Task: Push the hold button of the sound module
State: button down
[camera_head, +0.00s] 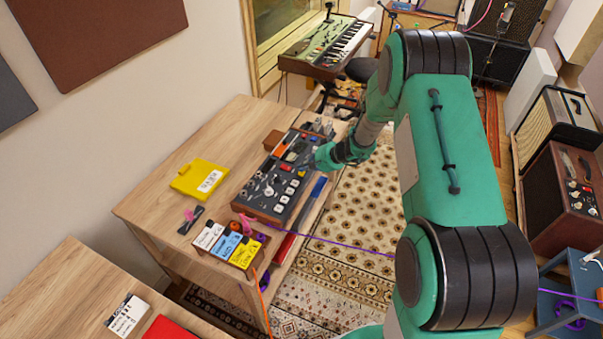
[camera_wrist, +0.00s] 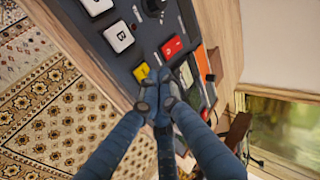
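The sound module (camera_head: 262,200) is a dark grey panel with white, red and yellow buttons, knobs and a wooden-looking edge, lying on the wooden desk. In the wrist view its panel (camera_wrist: 142,52) carries a white button (camera_wrist: 118,37), a red button (camera_wrist: 172,46) and a yellow button (camera_wrist: 141,72). I cannot read which button is marked hold. My gripper (camera_head: 312,160) is at the module's right side in the head view. In the wrist view my gripper (camera_wrist: 157,88) has its fingertips together, empty, just beside the yellow button. I cannot tell whether they touch the panel.
A yellow case (camera_head: 200,178) lies left of the module. Small labelled boxes (camera_head: 228,245) stand at the desk's front corner, with a purple cable nearby. A keyboard (camera_head: 325,45) stands behind. Patterned rug (camera_head: 345,220) covers the floor right of the desk.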

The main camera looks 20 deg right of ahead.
aim_at(304, 173)
jog(key=shift+f+b, duration=0.5)
jog(key=shift+b, duration=0.45)
dwell(0.6)
jog(key=shift+r, duration=0.55)
dwell(0.3)
jog(key=shift+r, duration=3)
jog(key=shift+r, duration=0.1)
